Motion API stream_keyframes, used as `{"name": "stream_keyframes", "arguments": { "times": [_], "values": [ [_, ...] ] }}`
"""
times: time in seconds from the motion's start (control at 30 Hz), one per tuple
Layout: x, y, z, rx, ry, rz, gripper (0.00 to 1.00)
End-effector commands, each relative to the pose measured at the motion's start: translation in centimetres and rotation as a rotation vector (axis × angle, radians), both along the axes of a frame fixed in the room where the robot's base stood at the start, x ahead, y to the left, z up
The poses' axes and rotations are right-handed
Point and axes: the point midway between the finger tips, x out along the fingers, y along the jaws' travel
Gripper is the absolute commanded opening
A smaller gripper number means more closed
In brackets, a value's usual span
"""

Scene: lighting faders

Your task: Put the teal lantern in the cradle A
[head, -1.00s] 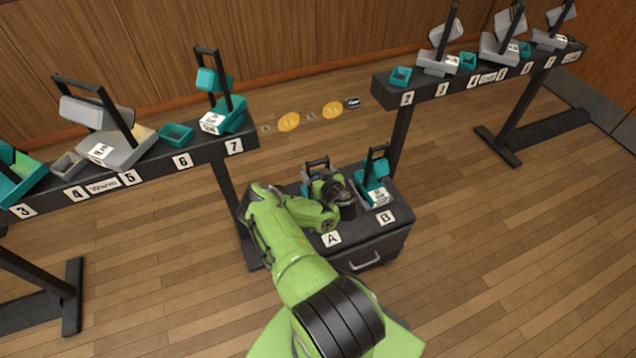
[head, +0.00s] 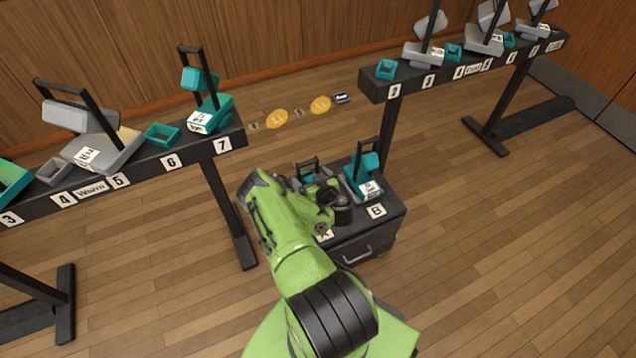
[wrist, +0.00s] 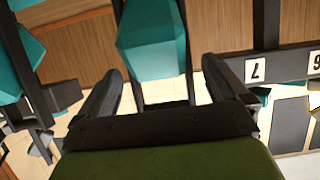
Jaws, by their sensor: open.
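A teal lantern (head: 308,178) with a black handle shows at spot A on the low dark cabinet, partly hidden by my arm. The cradle under it is mostly hidden. In the wrist view a teal body (wrist: 152,42) with dark bars at its sides lies just beyond my open fingers. My gripper (wrist: 162,82) is open, with nothing clearly clamped; I cannot tell whether it touches the teal body. Another teal piece (wrist: 28,52) shows at the left of the wrist view.
The low cabinet (head: 375,242) stands between two dark raised bars. The left bar (head: 140,170) carries grey and teal lamps and trays; the right bar (head: 470,78) carries more. Their posts flank the cabinet. The wooden floor in front is clear.

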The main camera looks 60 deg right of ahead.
Motion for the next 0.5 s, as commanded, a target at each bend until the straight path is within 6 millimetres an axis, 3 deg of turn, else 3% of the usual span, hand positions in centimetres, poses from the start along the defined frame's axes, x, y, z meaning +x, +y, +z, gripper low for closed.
{"name": "stream_keyframes", "arguments": {
  "times": [0.1,0.23,0.5],
  "values": [
    [-2.9,1.4,2.0,0.005,-0.005,-0.013,1.00],
    [-5.3,2.9,3.0,0.004,-0.001,-0.007,1.00],
    [-7.0,4.1,3.5,-0.001,-0.002,0.000,1.00]
  ]
}}
